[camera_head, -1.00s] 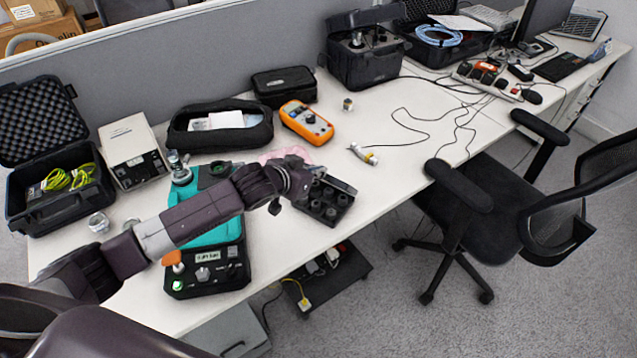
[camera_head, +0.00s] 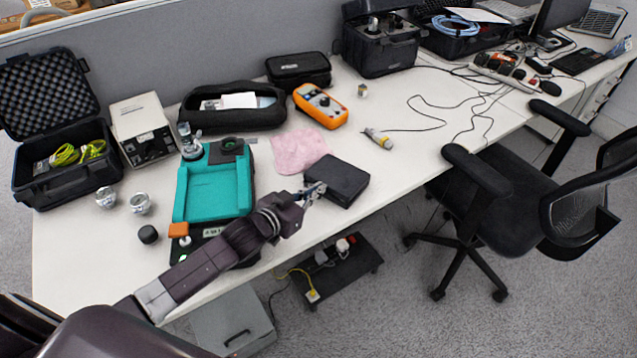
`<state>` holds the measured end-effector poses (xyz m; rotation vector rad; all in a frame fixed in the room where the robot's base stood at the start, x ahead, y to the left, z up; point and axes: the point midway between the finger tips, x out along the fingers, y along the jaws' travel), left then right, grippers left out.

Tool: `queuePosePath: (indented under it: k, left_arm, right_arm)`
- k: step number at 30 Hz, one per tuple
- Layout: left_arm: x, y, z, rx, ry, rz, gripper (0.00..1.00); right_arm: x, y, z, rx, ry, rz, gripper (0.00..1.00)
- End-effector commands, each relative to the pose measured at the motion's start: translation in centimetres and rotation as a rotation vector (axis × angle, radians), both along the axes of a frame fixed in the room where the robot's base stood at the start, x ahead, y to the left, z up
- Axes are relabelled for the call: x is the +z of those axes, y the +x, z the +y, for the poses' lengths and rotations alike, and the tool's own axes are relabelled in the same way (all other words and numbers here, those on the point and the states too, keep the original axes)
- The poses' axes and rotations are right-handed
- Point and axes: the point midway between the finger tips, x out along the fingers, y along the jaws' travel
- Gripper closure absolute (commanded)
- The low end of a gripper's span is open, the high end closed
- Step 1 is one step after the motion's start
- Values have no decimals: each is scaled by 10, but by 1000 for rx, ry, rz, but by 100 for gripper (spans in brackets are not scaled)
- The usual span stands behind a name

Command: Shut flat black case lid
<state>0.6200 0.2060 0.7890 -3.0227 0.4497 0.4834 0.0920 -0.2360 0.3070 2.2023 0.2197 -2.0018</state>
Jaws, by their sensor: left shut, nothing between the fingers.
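The flat black case (camera_head: 338,180) lies near the front edge of the table, to the right of the teal device. Its lid is down and its inside is hidden. My left gripper (camera_head: 318,190) is at the left side of the case, close to its lid edge. The fingers are together with nothing between them; I cannot tell whether they touch the case. My right gripper is not in view.
The teal device (camera_head: 213,190) and a pink cloth (camera_head: 299,151) lie beside the case. An office chair (camera_head: 515,185) stands at the right.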

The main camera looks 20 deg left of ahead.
Motion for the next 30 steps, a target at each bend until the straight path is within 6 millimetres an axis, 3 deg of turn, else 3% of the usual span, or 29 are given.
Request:
queuePosePath:
  k: [22,26,30]
  left_arm:
    - [-8,-2,0,0,-1,1,100]
    - [3,-1,1,0,-1,-2,100]
    - [28,-1,0,-2,0,-4,100]
  right_arm:
    - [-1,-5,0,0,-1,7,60]
    - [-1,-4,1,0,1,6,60]
    - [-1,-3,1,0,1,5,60]
